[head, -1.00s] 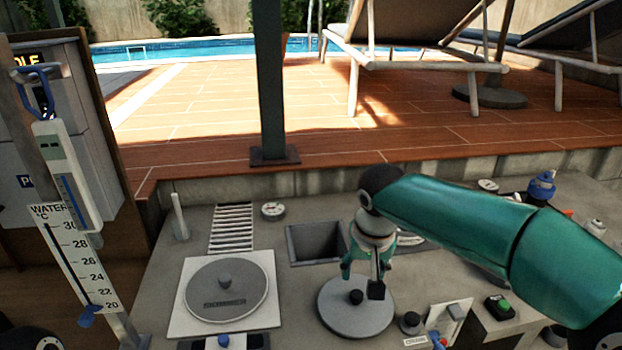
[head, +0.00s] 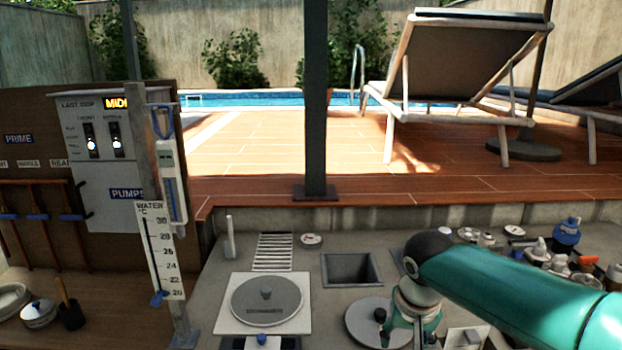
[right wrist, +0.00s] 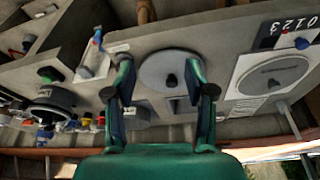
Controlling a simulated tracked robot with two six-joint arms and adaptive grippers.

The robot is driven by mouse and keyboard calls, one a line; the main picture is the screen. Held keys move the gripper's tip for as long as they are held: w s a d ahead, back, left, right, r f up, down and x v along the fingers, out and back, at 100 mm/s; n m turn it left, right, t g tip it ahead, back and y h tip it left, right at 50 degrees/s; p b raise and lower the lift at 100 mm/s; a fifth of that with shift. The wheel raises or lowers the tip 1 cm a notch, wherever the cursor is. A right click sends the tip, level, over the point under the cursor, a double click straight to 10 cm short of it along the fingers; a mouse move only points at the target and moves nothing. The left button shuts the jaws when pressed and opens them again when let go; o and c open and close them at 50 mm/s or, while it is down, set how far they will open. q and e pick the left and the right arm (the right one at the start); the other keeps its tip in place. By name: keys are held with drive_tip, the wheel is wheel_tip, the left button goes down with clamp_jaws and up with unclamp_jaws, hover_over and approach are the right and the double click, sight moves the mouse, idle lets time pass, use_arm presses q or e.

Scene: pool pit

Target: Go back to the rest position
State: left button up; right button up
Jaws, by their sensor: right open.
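My right gripper (head: 408,330) is low in the right half of the head view, at the end of my green arm. It covers part of a round grey lid with a dark knob (head: 362,325). In the right wrist view its two fingers (right wrist: 160,75) stand wide apart with nothing between them. The round lid (right wrist: 170,66) shows beyond and between the fingers; the exact gap to it is hard to tell. My left gripper is in neither view now.
A skimmer lid (head: 267,300), a square opening (head: 350,270) and a slatted grate (head: 273,252) are on the counter. A water thermometer board (head: 160,255) and pump panel (head: 100,150) stand left. Bottles and a blue-topped container (head: 566,235) crowd the right. A post (head: 315,100) rises behind.

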drive_tip(key=s+d+f+g, duration=0.1)
drive_tip(key=s+f+g, duration=0.15)
drive_tip(key=f, duration=0.55)
drive_tip(key=s+d+f+g, duration=0.1)
drive_tip(key=s+f, duration=0.3)
drive_tip(key=f, duration=0.3)
drive_tip(key=s+d+f+g, duration=0.2)
drive_tip(key=s+f, duration=0.1)
drive_tip(key=f, duration=0.5)
drive_tip(key=s+a+f+t+y, duration=0.1)
drive_tip(key=s+a+f+y, duration=0.1)
drive_tip(key=s+a+f, duration=0.2)
drive_tip(key=s+a+f+t+y, duration=0.2)
drive_tip(key=s+a+f, duration=0.2)
drive_tip(key=s+f, duration=0.6)
drive_tip(key=shift+f+y, duration=0.3)
drive_tip(key=shift+f, duration=0.35)
